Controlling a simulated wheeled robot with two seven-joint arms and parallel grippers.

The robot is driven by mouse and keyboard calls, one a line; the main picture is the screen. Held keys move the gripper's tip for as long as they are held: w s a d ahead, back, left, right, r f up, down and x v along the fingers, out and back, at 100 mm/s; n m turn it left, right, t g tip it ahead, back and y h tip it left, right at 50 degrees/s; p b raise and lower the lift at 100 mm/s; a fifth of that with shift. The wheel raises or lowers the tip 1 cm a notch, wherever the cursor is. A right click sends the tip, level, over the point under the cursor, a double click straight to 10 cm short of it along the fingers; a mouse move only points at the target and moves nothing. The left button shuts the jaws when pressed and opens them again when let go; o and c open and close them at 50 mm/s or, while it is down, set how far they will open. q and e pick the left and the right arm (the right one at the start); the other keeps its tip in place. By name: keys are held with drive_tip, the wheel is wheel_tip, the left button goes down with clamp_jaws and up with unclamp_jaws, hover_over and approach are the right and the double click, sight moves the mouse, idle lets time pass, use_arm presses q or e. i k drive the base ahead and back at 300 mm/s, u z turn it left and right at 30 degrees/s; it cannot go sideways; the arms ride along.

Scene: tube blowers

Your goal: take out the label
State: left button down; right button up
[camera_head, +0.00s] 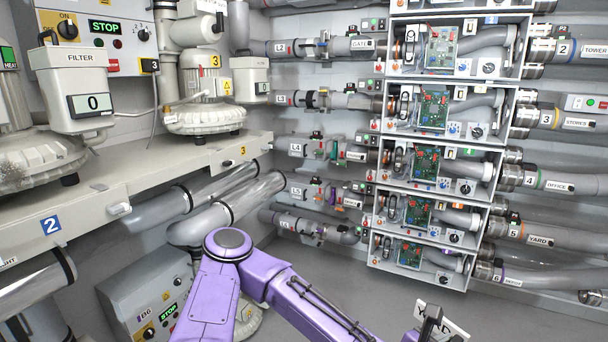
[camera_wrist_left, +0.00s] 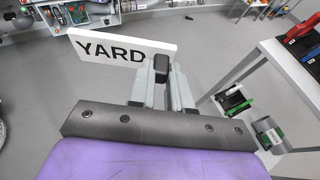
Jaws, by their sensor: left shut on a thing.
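A white label plate with black YARD lettering (camera_wrist_left: 108,50) is held in my left gripper (camera_wrist_left: 161,68). The jaws are shut on its right end in the left wrist view, and the plate sticks out to the left, clear of any surface. In the head view the plate (camera_head: 456,326) shows at the bottom edge beside my left gripper (camera_head: 432,318), partly hidden and cut off. My right gripper is not in view.
A rack of open boxes (camera_head: 428,134) with circuit boards stands at the back, with labelled pipes on both sides. Blower machines (camera_head: 205,118) stand on a bench at left. In the left wrist view, a white table (camera_wrist_left: 290,62) is at right. Grey floor (camera_wrist_left: 215,45) is clear between.

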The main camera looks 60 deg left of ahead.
sight(351, 155)
drive_tip(key=u, duration=1.1)
drive_tip(key=i, duration=1.85)
drive_tip(key=u, duration=0.55)
